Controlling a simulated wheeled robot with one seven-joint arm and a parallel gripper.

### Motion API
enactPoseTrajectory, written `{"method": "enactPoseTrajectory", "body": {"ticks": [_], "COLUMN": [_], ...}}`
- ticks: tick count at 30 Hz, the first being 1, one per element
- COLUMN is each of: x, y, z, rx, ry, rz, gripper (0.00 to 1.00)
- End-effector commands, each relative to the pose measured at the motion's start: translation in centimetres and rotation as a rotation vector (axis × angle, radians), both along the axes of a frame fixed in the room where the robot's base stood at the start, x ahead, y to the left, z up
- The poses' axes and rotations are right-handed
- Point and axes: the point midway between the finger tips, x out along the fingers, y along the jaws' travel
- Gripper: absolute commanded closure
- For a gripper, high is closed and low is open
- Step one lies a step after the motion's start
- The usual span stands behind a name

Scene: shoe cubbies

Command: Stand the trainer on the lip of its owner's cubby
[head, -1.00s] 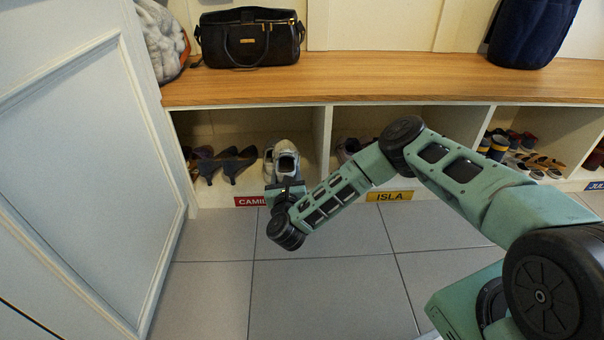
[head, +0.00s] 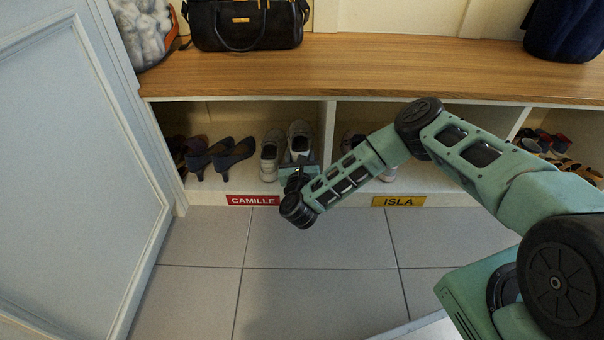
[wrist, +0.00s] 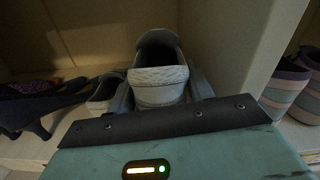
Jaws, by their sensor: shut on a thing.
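The trainer (head: 299,137) is grey-white with a dark inside. It is inside the cubby with the red CAMILLE label (head: 252,200), near the right divider, its opening upward. My gripper (head: 298,165) is shut on its near end. In the wrist view the trainer (wrist: 158,85) is between my two fingers (wrist: 163,97), which lie along its sides. Its sole is hidden, so I cannot tell whether it touches the cubby floor. A similar pale shoe (head: 270,156) stands just left of it.
Dark heeled shoes (head: 222,157) stand at the left of the same cubby. A divider (head: 327,140) separates it from the cubby labelled ISLA (head: 398,201). The wooden bench top (head: 400,66) overhangs the cubbies. A pale panel (head: 70,190) stands at left. The tiled floor is clear.

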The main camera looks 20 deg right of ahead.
Motion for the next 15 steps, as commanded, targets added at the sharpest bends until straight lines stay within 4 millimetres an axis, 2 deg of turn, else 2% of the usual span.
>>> {"method": "enactPoseTrajectory", "body": {"ticks": [1,3,10,15], "x": [0.0,0.0,0.0,0.0], "y": [0.0,0.0,0.0,0.0], "z": [-1.7,-3.0,-4.9,-7.3], "rx": [-0.001,-0.001,0.0,-0.001], "ry": [-0.001,-0.001,-0.001,-0.001], "rz": [-0.001,0.0,0.0,0.0], "gripper": [0.79,0.79,0.79,0.79]}}
